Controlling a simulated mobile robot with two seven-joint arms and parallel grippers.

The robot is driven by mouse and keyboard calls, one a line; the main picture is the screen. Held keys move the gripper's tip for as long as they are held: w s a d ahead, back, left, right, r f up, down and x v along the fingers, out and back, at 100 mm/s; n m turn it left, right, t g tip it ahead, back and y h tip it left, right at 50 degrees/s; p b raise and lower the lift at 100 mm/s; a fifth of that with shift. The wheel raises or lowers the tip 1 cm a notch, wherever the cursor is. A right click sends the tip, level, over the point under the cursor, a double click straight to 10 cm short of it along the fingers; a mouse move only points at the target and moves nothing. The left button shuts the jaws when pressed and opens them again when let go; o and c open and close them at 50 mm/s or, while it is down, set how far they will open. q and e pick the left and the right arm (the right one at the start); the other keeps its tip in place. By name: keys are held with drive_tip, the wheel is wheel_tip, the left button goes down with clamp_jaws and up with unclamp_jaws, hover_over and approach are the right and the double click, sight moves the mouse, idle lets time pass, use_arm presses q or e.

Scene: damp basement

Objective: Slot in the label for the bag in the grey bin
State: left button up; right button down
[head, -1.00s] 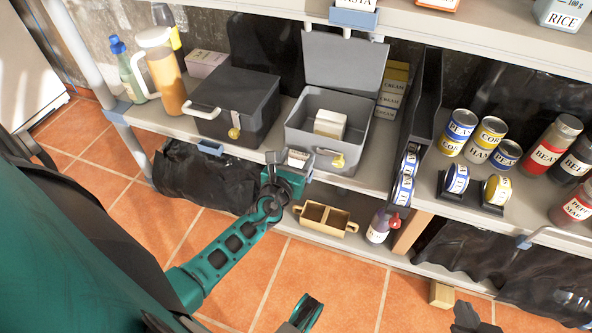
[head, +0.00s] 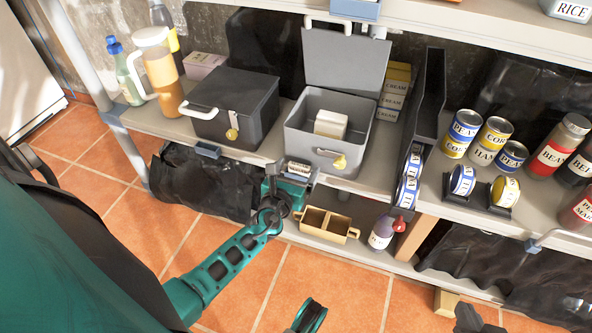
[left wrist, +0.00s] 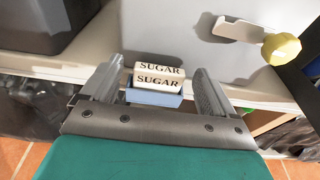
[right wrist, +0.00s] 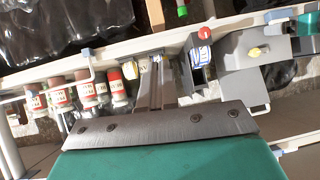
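The open grey bin (head: 301,142) stands on the shelf with its lid (head: 345,62) up and a pale bag (head: 330,124) inside. Below its front, a white SUGAR label (left wrist: 158,82) sits at the blue holder (left wrist: 152,98) on the shelf edge. The word shows on two faces, one above the other. My left gripper (left wrist: 157,88) is open around the label, with a narrow gap at each side. The label also shows small in the head view (head: 298,167). My right gripper (right wrist: 150,80) looks shut and empty, away from the bin.
A closed dark bin (head: 235,105) stands left of the grey bin, beside a jug (head: 158,72). Cream boxes (head: 393,90) are behind it, with a can rack (head: 410,180) and cans (head: 460,132) to the right. A tan caddy (head: 325,225) sits on the lower shelf.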

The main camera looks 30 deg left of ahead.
drive_tip(key=shift+s+f, duration=0.15)
use_arm(q)
drive_tip(key=shift+r, duration=0.2)
drive_tip(key=s+d+r+n+g+p, duration=0.2)
drive_tip(key=s+d+r+n+p, duration=0.1)
drive_tip(key=s+n, duration=0.8)
drive_tip(key=s+d+r+n+g+h, duration=0.1)
drive_tip(key=s+d+r+n+h, duration=0.1)
drive_tip(key=d+n, duration=0.4)
drive_tip(key=s+d+r+n+g+h, duration=0.1)
drive_tip(key=d+n+h, duration=0.4)
drive_tip(key=n, duration=0.8)
drive_tip(key=shift+s+d+r+g, duration=0.4)
drive_tip(key=shift+s+d+r, duration=0.5)
drive_tip(key=shift+d, duration=0.25)
use_arm(e)
drive_tip(key=shift+d+r, duration=0.35)
drive_tip(key=shift+r, duration=0.3)
